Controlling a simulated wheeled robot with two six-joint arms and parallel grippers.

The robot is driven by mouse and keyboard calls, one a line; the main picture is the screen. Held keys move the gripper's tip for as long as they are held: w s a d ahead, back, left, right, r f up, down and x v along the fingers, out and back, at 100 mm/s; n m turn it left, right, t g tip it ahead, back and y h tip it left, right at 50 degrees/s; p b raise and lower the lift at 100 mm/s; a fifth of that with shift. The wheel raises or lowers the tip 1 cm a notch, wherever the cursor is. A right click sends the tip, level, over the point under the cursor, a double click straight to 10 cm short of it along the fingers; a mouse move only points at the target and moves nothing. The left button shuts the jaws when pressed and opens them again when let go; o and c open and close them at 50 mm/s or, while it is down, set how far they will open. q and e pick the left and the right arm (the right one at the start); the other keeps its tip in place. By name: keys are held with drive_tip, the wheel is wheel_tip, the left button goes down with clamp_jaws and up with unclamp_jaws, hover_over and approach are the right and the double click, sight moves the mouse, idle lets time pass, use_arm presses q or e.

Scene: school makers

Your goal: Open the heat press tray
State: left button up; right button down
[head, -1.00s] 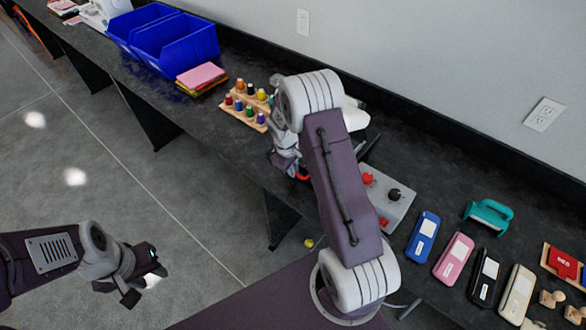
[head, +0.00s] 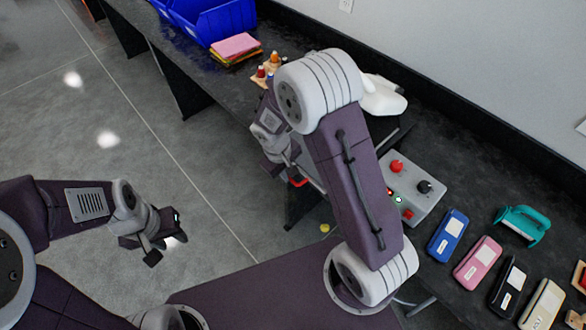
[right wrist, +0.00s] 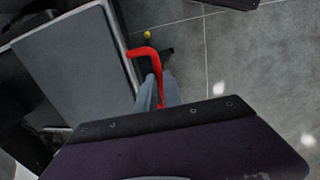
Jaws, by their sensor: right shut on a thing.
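The heat press stands on the black bench, mostly hidden behind my right arm in the head view; its white upper part (head: 384,97) shows. Its red handle (head: 298,182) sticks out past the bench's front edge, with a strip of the tray beside it. In the right wrist view the flat grey tray plate (right wrist: 75,75) lies at the left, next to the red handle (right wrist: 143,52). My right gripper (right wrist: 158,92) is shut on the red handle. My left gripper (head: 164,238) is open and empty over the floor.
A grey control box (head: 425,204) with red and black knobs sits right of the press. Several colored cases (head: 448,236) and a teal tool (head: 522,226) lie further right. Blue bins (head: 222,20) and colored sheets (head: 236,48) are at the back left. The floor at left is clear.

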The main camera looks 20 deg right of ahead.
drive_tip(key=c, duration=1.5)
unclamp_jaws()
wheel_tip(320, 180, up, 9)
drive_tip(key=a, duration=0.1)
drive_tip(key=shift+s+a+p, duration=0.25)
drive_tip(key=shift+s+p, duration=0.1)
drive_tip(key=shift+p, duration=0.1)
